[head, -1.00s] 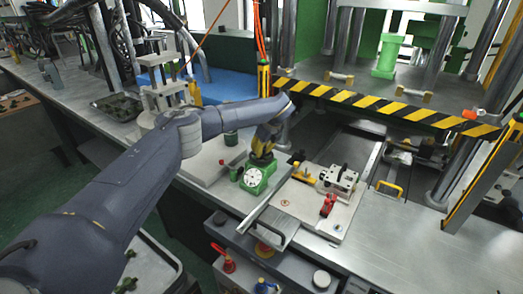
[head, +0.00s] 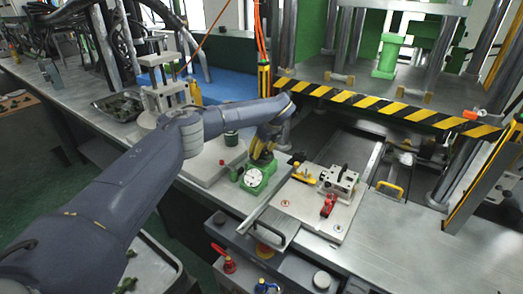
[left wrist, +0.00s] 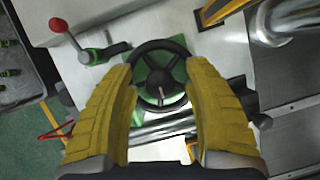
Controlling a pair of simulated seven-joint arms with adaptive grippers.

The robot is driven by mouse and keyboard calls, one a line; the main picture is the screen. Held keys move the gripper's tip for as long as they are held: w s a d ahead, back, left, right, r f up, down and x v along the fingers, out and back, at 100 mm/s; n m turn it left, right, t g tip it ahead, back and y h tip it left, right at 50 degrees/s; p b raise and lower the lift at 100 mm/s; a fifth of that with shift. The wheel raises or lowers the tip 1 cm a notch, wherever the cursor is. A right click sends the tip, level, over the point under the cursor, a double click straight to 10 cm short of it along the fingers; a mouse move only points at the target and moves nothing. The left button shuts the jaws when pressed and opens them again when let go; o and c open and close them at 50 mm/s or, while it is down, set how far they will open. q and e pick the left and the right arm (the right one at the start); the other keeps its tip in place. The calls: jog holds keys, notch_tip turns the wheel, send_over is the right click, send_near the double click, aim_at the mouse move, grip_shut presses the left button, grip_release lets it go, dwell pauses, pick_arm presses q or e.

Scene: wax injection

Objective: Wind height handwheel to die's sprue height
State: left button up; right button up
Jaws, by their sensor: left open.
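The black handwheel (left wrist: 158,76), with spokes and a small handle, sits over a green body in the left wrist view. My left gripper (left wrist: 158,68) is open, its yellow fingers on either side of the wheel's lower part; I cannot tell whether they touch it. In the head view my left gripper (head: 262,152) points down at the green unit with a white dial (head: 253,177) and hides most of the wheel. The die (head: 338,180), a silver block with a dark handle, sits right of the unit. Its sprue cannot be made out. My right gripper is not in view.
A yellow clamp (head: 303,173) and a red clamp (head: 328,205) stand near the die. A red-knobbed lever (left wrist: 58,25) is left of the wheel. A striped guard bar (head: 390,105) crosses behind. The bench at right front (head: 390,240) is clear.

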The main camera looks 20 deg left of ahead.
pick_arm(q)
jog(key=shift+r, duration=0.1)
jog(key=v, duration=1.2)
